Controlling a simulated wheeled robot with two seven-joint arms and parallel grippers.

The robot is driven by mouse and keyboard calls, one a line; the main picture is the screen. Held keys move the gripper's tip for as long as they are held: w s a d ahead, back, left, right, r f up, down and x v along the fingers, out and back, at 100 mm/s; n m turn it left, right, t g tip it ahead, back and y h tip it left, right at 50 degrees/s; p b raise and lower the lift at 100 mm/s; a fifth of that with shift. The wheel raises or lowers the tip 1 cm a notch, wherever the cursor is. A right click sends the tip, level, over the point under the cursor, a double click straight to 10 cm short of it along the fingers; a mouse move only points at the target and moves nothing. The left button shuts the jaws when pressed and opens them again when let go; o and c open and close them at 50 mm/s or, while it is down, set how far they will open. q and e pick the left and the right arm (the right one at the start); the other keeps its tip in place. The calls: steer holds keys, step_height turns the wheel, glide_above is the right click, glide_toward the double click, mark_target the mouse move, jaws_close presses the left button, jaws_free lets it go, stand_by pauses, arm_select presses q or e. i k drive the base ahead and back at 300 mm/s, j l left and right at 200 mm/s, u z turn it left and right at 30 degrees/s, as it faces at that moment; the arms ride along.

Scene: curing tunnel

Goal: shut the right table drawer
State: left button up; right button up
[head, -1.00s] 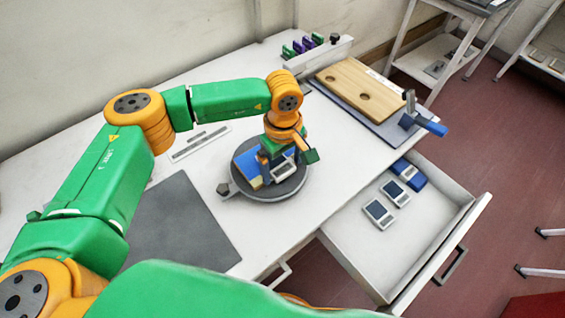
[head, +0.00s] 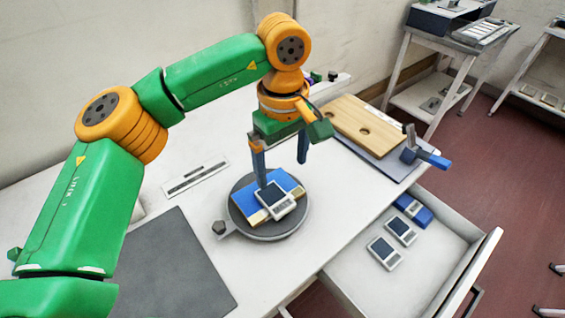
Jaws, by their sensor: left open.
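The right table drawer (head: 437,259) is pulled out from under the white table at the lower right. Its handle (head: 470,303) shows on the outer side of its front panel. Inside lie two small grey devices with dark screens (head: 384,252) and a blue item (head: 413,209). My left gripper (head: 281,168) points down with its two blue fingers apart, empty, above a round dark turntable (head: 243,214). It is on the table, to the left of the drawer and apart from it. My right gripper is not in view.
On the turntable lie a blue-and-tan block (head: 249,202) and a grey device (head: 276,201). A wooden board (head: 362,122) and a blue-handled clamp (head: 427,154) lie at the table's far right. A dark mat (head: 175,265) covers the near left. The floor (head: 515,190) beyond the drawer is clear.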

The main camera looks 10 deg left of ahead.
mark_target(438, 270)
steer(key=k, duration=1.5)
